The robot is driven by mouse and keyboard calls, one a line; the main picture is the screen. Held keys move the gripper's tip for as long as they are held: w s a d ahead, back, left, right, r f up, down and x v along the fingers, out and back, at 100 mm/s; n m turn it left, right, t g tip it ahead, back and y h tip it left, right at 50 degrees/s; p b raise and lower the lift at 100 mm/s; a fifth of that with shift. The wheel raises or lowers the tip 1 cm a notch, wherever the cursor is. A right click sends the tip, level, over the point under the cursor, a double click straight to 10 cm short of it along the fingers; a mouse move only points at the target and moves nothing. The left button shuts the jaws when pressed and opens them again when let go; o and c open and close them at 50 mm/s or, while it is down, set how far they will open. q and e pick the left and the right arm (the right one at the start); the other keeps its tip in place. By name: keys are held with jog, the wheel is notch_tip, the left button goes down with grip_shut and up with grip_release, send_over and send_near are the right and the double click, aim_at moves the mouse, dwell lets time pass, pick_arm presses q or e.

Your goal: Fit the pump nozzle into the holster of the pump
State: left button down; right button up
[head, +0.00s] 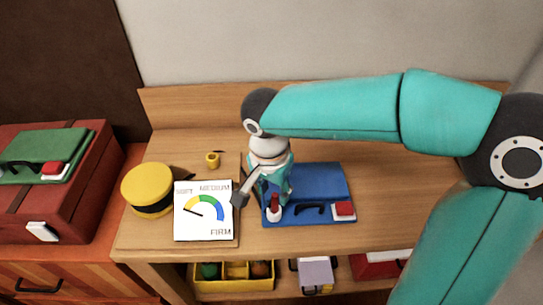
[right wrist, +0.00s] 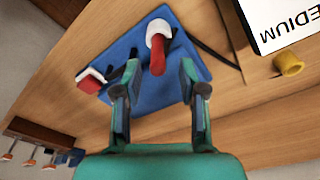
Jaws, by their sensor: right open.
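A red nozzle-like piece (head: 275,201) stands in a white collar (head: 274,214) at the front of a blue case (head: 320,180) on the wooden table. The right wrist view shows the red piece (right wrist: 158,58) and white collar (right wrist: 157,30) beyond my fingertips. I cannot tell which part is the nozzle and which is the holster. My right gripper (head: 262,195) points down over the blue case's left side. Its fingers (right wrist: 160,78) are apart, with nothing held; the red piece lies ahead of the gap. My left gripper is out of view.
A gauge board (head: 206,222), a yellow-and-black round object (head: 147,188) and a small yellow cup (head: 212,160) are left of the case. A red-and-white block (head: 343,211) sits on its right front. The table's right side is clear beneath my arm.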

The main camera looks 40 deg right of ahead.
notch_tip(320, 180, up, 11)
jog(key=a+p, duration=0.1)
jog(key=shift+s, duration=0.15)
jog(key=shift+o, duration=0.5)
jog(key=shift+a+r, duration=0.1)
jog(key=shift+r, duration=0.2)
jog(key=n+y+p, duration=0.1)
jog(key=n, duration=0.8)
send_over(275, 206)
jog(key=shift+g, duration=0.3)
notch_tip(275, 206, down, 8)
jog(key=shift+f, duration=0.2)
jog(key=shift+w+d+f+p, duration=0.1)
jog(key=shift+w+f+p, duration=0.1)
jog(key=shift+f, duration=1.3)
jog(key=shift+w+d+f+p, duration=0.1)
jog(key=shift+f+p, duration=0.1)
jog(key=shift+f, duration=1.25)
